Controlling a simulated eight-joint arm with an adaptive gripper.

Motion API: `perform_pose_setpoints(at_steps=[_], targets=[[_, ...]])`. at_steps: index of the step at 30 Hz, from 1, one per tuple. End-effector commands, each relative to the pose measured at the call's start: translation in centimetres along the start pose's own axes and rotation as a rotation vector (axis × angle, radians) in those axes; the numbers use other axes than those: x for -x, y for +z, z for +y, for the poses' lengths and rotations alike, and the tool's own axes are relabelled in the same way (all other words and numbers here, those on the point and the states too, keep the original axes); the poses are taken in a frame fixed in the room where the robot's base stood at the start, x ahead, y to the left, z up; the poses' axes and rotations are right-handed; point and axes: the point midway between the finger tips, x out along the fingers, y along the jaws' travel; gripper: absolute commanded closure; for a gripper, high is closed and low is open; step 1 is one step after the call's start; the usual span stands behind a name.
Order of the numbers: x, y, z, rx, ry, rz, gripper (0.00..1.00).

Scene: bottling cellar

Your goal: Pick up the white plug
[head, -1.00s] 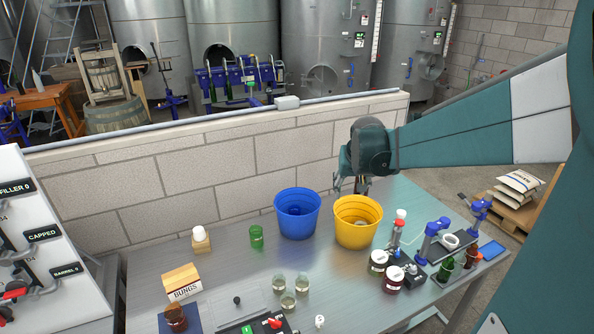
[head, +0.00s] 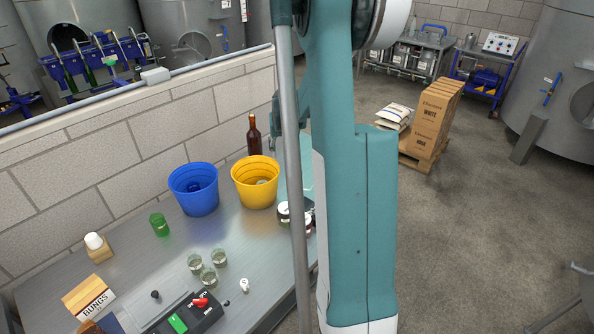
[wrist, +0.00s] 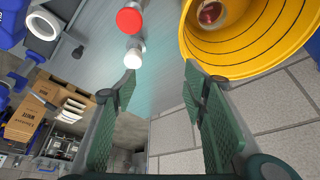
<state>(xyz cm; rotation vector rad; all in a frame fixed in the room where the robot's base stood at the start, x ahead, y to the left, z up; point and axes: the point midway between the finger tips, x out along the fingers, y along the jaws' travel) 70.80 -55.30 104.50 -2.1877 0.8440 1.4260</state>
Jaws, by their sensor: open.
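Several small white pieces show, and I cannot tell for certain which is the white plug. A rounded white piece (head: 93,241) sits on a small wooden block at the left of the bench in the head view. A smaller white piece (head: 244,285) lies on the bench near the front. In the wrist view a white-topped piece (wrist: 134,58) stands beside a red-topped one (wrist: 129,19). My gripper (wrist: 160,77) is open, with nothing between its fingers, beside the yellow bucket (wrist: 237,62). In the head view my arm hides it.
The yellow bucket (head: 257,181) and blue bucket (head: 194,190) stand along the wall. A brown bottle (head: 253,136) stands behind them. A green glass (head: 159,224), clear jars (head: 208,277) and a bungs box (head: 90,296) are on the bench. My arm covers its right end.

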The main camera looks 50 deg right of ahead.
Motion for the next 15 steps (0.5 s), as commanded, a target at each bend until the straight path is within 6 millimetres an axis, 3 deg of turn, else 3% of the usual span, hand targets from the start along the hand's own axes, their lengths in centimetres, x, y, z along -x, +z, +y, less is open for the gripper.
perform_pose_setpoints(at_steps=[7, 15], targets=[[-4.8, -1.2, 4.4, -0.05, 0.023, -0.016, 0.57], [-6.8, -1.6, 6.4, -0.071, 0.032, -0.022, 0.57]])
